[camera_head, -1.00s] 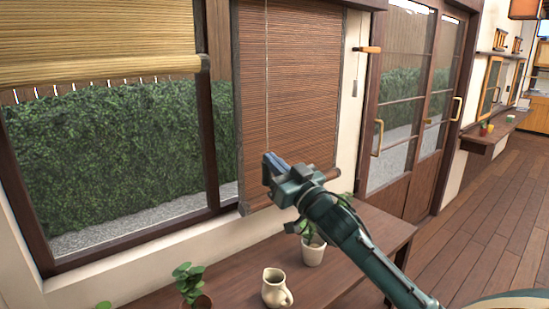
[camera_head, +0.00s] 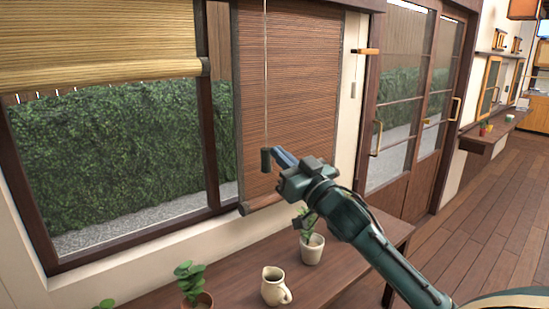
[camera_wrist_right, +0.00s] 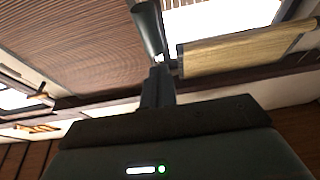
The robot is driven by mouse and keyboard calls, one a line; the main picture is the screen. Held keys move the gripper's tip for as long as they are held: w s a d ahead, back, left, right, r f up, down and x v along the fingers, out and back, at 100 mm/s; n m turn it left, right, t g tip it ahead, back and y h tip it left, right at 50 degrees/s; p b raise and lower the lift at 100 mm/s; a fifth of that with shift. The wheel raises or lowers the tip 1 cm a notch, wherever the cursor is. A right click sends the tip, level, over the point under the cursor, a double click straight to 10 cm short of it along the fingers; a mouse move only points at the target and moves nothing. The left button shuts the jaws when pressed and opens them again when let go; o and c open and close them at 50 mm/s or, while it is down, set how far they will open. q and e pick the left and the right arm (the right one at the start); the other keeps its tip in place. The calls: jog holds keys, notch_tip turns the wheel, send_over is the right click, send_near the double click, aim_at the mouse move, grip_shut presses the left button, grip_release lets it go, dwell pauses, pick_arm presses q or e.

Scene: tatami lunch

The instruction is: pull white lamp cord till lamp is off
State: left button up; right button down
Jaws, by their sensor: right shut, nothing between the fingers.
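A thin pale cord (camera_head: 265,75) hangs from the top edge of the head view, in front of the brown blind. A dark green cylindrical pull (camera_head: 265,160) is at its lower end. The pull also shows in the right wrist view (camera_wrist_right: 148,28), just beyond the fingertips. My right gripper (camera_head: 282,158) is shut and empty, just right of the pull in the head view; I cannot tell if they touch. Its fingers show in the wrist view (camera_wrist_right: 158,85). The cord's upper end and any lamp on it are out of view. My left gripper is not in view.
The brown blind (camera_head: 300,110) hangs behind the cord. Below is a wooden table (camera_head: 240,282) with a cream jug (camera_head: 275,288) and potted plants (camera_head: 312,248). A pale rolled blind (camera_head: 95,40) covers the upper left window. Wooden floor (camera_head: 480,220) is clear at right.

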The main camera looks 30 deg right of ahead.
jog(key=b+v, duration=0.2)
jog(key=v, duration=0.5)
dwell(1.6)
jog(key=s+a+f+g, duration=0.2)
jog(key=a+f+g, duration=0.15)
jog(key=f, duration=1.05)
jog(key=s+a+f+g, duration=0.1)
jog(key=a+f+g, duration=0.25)
jog(key=f, duration=0.95)
jog(key=s+a+f+n+g+y, duration=0.1)
jog(key=s+a+f+g, duration=0.3)
jog(key=s+a+f, duration=1)
notch_tip(320, 180, down, 3)
jog(key=shift+a+r+n+g+y, duration=0.2)
jog(key=shift+a+n+g+y, duration=0.1)
jog(key=shift+a+n, duration=0.2)
jog(key=shift+d, duration=0.1)
